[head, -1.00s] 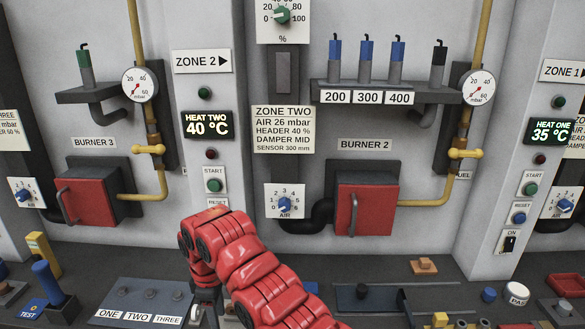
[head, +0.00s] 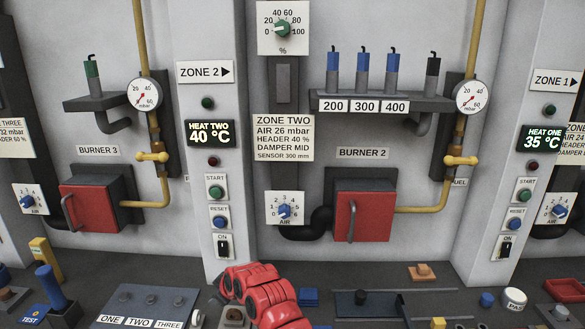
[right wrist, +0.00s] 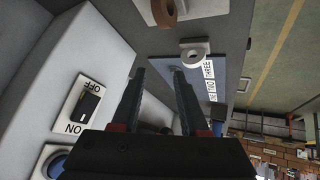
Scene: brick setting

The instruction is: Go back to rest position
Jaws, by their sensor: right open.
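My right arm (head: 262,292), red and jointed, comes in at the bottom centre of the head view, low in front of the Zone 2 column. Its gripper is not clearly seen there. In the right wrist view my right gripper (right wrist: 159,72) has two dark fingers spread apart with nothing held between them. An ON/OFF switch (right wrist: 88,104) on a white plate is left of the fingers and apart from them. The panel labelled ONE, TWO, THREE (right wrist: 228,72) lies beyond the fingertips. My left gripper is not in view.
The Zone 2 column carries START (head: 217,192) and RESET (head: 220,223) buttons and a black switch (head: 224,246). Red burner 2 (head: 362,217) is to the right. A blue-handled lever (head: 46,283) and other small parts stand on the bench.

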